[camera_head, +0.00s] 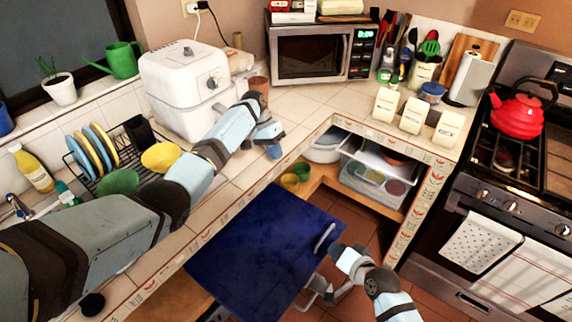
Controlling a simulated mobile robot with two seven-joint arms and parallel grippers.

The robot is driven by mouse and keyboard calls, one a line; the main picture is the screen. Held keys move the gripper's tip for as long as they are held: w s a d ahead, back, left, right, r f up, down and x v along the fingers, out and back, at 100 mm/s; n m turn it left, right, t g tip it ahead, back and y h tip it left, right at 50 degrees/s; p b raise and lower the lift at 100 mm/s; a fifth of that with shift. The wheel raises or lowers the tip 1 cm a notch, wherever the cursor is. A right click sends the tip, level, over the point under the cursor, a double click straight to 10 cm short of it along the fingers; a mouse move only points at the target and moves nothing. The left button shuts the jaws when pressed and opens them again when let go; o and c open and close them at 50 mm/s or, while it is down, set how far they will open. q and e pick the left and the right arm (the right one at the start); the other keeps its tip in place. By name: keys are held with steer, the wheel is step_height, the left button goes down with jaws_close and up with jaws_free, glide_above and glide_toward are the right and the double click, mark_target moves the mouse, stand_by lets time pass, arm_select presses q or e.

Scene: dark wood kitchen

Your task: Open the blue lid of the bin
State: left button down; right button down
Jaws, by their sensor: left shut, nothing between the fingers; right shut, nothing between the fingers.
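A large, flat dark blue panel (255,250), which looks like the bin's blue lid, lies low in front of the counter. A pale grey curved piece, perhaps a handle, shows at its right edge. The bin's body is hidden or cannot be made out. My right gripper (318,291) is shut and empty, low beside the panel's right edge; I cannot tell whether it touches it. My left gripper (272,149) is shut and empty above the counter top, near a brown cup (259,87) and well away from the panel.
A white appliance (185,82), a dish rack with plates (92,150) and a microwave (320,54) stand on the counter. Open shelves under the corner hold containers (375,183). A stove with a red kettle (517,115) is at right. Some tiled floor is free between panel and stove.

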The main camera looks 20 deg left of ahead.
steer(key=w+a+r+m+g+y, duration=0.2)
steer(key=w+a+r+g, duration=0.2)
steer(key=w+a+r, duration=0.95)
steer(key=w+a+f, duration=0.4)
steer(key=a, duration=0.2)
steer(key=shift+w+f+m, duration=0.3)
steer(key=shift+w+f, duration=0.1)
stand_by(0.8)
arm_select(q)
steer(key=c, duration=1.2)
jaws_free()
steer(key=shift+o, duration=0.2)
